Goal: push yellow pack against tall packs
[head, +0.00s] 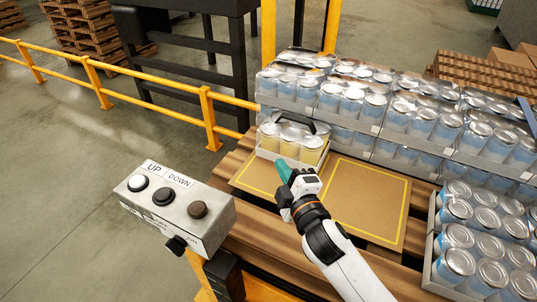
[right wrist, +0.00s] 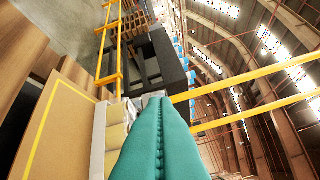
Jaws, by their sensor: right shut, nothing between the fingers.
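The yellow pack (head: 290,145) is a low white tray of yellow cans with silver lids and a black handle on top. It stands upright on the cardboard sheet, in front of the tall packs (head: 345,101) of wrapped blue cans. Whether it touches them I cannot tell. My right gripper (head: 282,170) is shut and empty, its green fingertips at the front edge of the yellow pack, touching or very near. In the right wrist view the shut green fingers (right wrist: 158,140) lie beside the pack (right wrist: 116,132), which is partly hidden. My left gripper is not in view.
A cardboard sheet (head: 365,195) with yellow outlines lies bare to the right on the wooden pallet. Another blue can pack (head: 482,240) stands at the right. A button box (head: 174,207) stands at the front left. A yellow rail (head: 150,82) runs behind.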

